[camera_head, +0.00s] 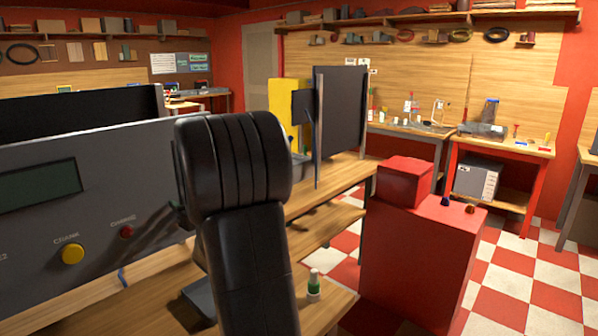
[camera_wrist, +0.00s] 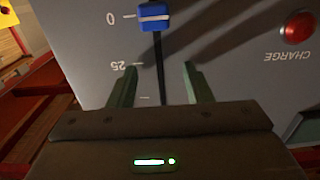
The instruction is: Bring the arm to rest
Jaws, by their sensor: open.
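In the wrist view, my gripper (camera_wrist: 160,84) is open, with its two green fingers apart and nothing between them but the grey panel (camera_wrist: 235,75) behind. A blue slider knob (camera_wrist: 154,17) sits ahead of the fingertips, near the "0" mark of a slot with a "25" mark lower down. I cannot tell how far the fingers are from the panel. In the head view, my black arm (camera_head: 245,240) stands in front of the grey panel (camera_head: 120,190) and hides part of it. My gripper is hidden there.
A red button (camera_wrist: 298,27) marked CHARGE is on the panel. The head view shows a yellow button (camera_head: 72,254), a small green bottle (camera_head: 314,285) on the wooden bench, a dark monitor (camera_head: 340,115) and a red cabinet (camera_head: 415,260). Checkered floor is open at the right.

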